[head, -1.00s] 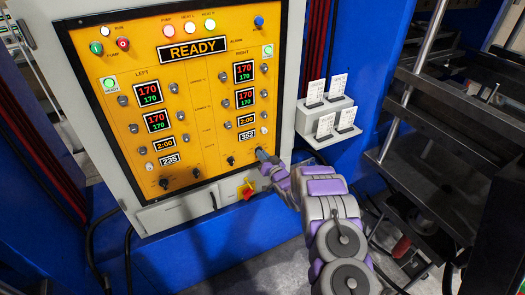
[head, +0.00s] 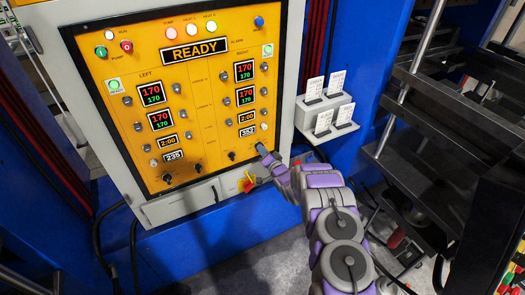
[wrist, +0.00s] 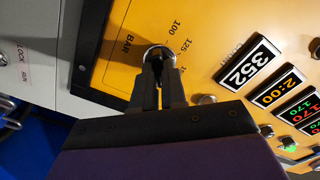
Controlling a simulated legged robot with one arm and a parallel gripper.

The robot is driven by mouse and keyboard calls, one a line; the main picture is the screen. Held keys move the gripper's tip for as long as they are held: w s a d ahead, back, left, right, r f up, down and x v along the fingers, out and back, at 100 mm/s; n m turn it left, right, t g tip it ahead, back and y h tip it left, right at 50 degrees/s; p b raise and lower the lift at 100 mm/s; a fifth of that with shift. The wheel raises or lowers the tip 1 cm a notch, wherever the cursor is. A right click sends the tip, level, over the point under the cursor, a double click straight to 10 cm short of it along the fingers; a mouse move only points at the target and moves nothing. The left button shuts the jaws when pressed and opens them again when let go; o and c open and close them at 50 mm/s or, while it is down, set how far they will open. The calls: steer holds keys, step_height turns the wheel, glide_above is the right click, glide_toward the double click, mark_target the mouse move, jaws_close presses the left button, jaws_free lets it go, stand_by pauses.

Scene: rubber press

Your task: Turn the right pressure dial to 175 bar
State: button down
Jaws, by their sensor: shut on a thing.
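The right pressure dial (wrist: 160,51) is a small round metal knob at the bottom right of the yellow control panel (head: 205,110). In the wrist view, BAR and the marks 100 and 125 are printed around it; the lower part of the scale is hidden by my fingers. My gripper (wrist: 157,82) is shut on this dial. In the head view my gripper (head: 262,149) reaches the panel's lower right corner and hides the dial. The dial's pointer setting cannot be read.
A display reading 352 (wrist: 247,62) is close to my gripper. Another black knob (head: 231,156) lies just left. A red and yellow switch (head: 248,182) is below. A white card holder (head: 325,115) juts out at right. Dark metal racks (head: 425,165) stand further right.

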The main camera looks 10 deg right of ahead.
steer(key=shift+d+r, duration=0.1)
steer(key=shift+d, duration=0.05)
steer(key=c, duration=1.2)
jaws_free()
steer(key=shift+w, duration=0.1)
steer(key=p+v, duration=0.1)
steer(key=v, duration=1.6)
steer(key=shift+s+d, duration=0.1)
steer(key=shift+s, duration=0.1)
